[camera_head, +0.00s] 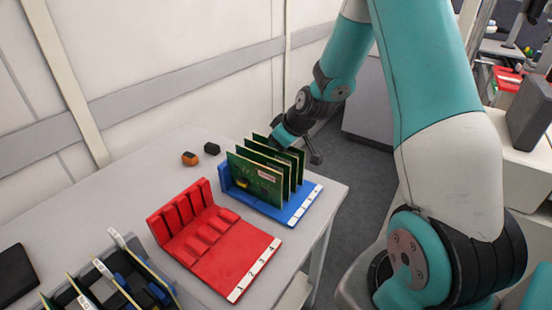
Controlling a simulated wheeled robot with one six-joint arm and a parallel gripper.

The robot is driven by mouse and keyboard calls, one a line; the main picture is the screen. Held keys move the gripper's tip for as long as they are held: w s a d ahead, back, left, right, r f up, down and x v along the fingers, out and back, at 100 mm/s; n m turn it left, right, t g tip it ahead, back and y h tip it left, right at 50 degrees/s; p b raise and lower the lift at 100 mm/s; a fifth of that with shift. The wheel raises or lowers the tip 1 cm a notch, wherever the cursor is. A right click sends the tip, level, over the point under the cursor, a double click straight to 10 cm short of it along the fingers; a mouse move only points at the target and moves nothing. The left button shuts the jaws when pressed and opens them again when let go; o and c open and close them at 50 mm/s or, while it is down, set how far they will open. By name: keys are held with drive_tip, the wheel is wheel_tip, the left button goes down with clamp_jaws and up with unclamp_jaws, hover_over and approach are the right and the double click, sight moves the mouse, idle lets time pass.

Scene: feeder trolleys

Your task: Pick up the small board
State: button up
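Several green boards (256,180) stand upright, side by side, in the slots of a blue rack (292,212) near the table's right edge. I cannot tell which of them is the small board. My gripper (300,146) is at the far end of the blue rack, close behind and above the rear boards. The boards partly hide it, and its fingers are too small and covered to read. I cannot tell whether it touches a board or holds one.
A red rack (228,262) with empty numbered slots lies left of the blue one. At the bottom left are more boards in a dark holder (160,294) and a black flat object (14,275). An orange item (189,158) and a black item (212,148) lie behind on the table (165,180).

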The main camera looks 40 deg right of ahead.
drive_tip(key=shift+c, duration=0.5)
clamp_jaws()
